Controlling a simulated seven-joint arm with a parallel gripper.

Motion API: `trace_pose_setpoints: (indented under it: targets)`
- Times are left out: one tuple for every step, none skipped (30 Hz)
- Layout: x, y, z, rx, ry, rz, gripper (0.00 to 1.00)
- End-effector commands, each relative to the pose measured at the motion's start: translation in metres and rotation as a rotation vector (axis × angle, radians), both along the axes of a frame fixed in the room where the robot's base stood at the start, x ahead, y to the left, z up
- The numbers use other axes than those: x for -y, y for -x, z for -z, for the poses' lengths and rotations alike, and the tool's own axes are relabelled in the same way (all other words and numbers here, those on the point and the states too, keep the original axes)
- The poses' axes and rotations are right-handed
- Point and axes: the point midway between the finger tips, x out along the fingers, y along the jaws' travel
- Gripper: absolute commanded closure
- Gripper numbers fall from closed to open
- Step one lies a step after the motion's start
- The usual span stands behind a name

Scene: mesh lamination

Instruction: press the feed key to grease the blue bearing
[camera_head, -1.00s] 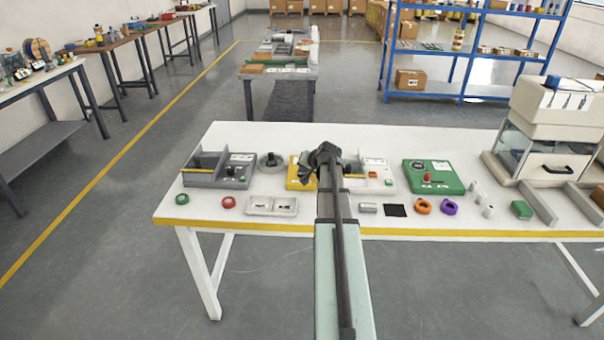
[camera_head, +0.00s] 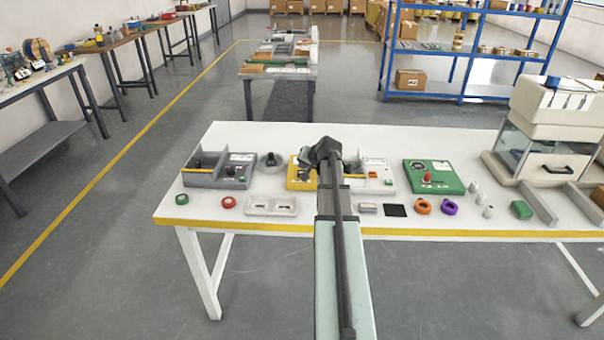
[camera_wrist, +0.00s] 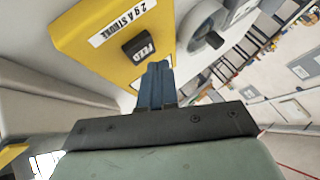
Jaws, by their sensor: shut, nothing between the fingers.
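A yellow unit (camera_wrist: 90,30) with a "2 g A STROKE" label and a black FEED key (camera_wrist: 138,46) fills the upper left of the wrist view. The yellow unit also shows on the table in the head view (camera_head: 294,183), partly behind my arm. My gripper (camera_wrist: 158,66) is shut and empty. Its blue-grey fingertips are just beside the lower right of the FEED key in the wrist view. I cannot tell whether they touch it. In the head view my arm hides the fingertips. I cannot make out a blue bearing in either view.
A grey round part with a black knob (camera_wrist: 207,36) is close right of the yellow unit. On the white table (camera_head: 270,225) are a grey tray unit (camera_head: 215,182), a green unit (camera_head: 433,177) and coloured rings. A large cream machine (camera_head: 545,130) stands at the right.

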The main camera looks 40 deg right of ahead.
Motion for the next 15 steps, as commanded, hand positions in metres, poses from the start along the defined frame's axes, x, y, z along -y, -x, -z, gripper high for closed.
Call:
trace_pose_setpoints:
  targets:
    - [0.0,0.0,0.0,0.0,0.0,0.0,1.0]
    - [0.0,0.0,0.0,0.0,0.0,0.0,1.0]
    - [0.0,0.0,0.0,0.0,0.0,0.0,1.0]
    - [0.0,0.0,0.0,0.0,0.0,0.0,1.0]
    - [0.0,0.0,0.0,0.0,0.0,0.0,1.0]
    - [0.0,0.0,0.0,0.0,0.0,0.0,1.0]
    - [0.0,0.0,-0.001,0.0,0.0,0.0,1.0]
    - [0.0,0.0,-0.001,0.001,0.001,0.001,1.0]
    - [0.0,0.0,-0.003,0.001,0.001,0.001,1.0]
    - [0.0,0.0,-0.004,0.001,0.001,0.001,1.0]
    - [0.0,0.0,-0.006,0.001,0.001,0.001,1.0]
    - [0.0,0.0,-0.008,0.001,0.001,0.001,1.0]
    - [0.0,0.0,-0.01,0.001,0.001,0.001,1.0]
    - [0.0,0.0,-0.012,0.001,0.001,0.001,1.0]
    - [0.0,0.0,-0.015,0.001,0.001,0.001,1.0]
